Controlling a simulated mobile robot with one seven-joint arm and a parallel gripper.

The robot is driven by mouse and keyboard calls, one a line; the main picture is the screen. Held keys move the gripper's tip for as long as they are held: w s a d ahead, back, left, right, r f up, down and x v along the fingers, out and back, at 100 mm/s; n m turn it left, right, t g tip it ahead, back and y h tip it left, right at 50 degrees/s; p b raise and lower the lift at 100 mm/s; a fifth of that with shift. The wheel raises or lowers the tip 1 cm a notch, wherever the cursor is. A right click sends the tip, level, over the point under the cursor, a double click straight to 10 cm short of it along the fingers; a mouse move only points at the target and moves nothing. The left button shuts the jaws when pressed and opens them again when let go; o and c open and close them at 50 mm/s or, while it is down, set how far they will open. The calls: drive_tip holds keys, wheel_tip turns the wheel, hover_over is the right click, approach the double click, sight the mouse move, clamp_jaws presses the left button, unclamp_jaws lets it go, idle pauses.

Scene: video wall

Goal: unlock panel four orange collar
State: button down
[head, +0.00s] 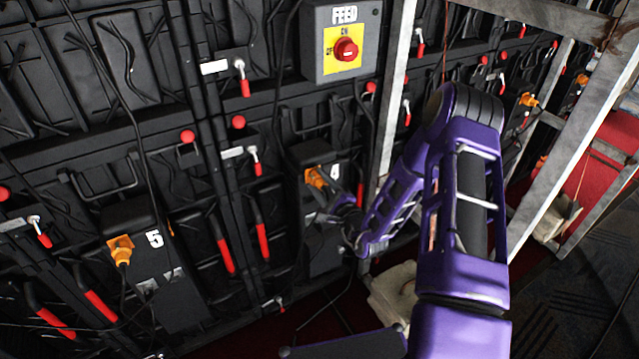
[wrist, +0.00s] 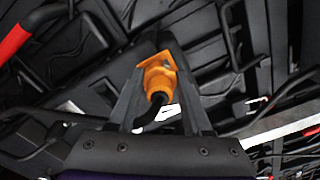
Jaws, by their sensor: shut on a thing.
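The orange collar of panel four (head: 317,177) sits on the black box marked with a 4, left of my arm's end in the head view. In the wrist view the orange collar (wrist: 158,76) shows large between the fingers, with a black cable running down from it. My gripper (wrist: 157,90) is shut on the orange collar, a finger on each side. In the head view my gripper (head: 335,196) is small and partly hidden by my purple arm. The number 4 (head: 334,171) is partly covered.
Panel 5's box (head: 155,240) with its own orange connector (head: 121,250) is at the left. A grey FEED switch box (head: 341,42) with a red knob is above. Red-tipped handles (head: 262,241) and loose cables stick out nearby. Metal frame posts (head: 560,120) stand at the right.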

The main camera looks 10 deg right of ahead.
drive_tip(key=shift+n, duration=0.5)
drive_tip(key=shift+c, duration=1.6)
unclamp_jaws()
drive_tip(key=v, duration=1.7)
drive_tip(key=shift+s, duration=0.2)
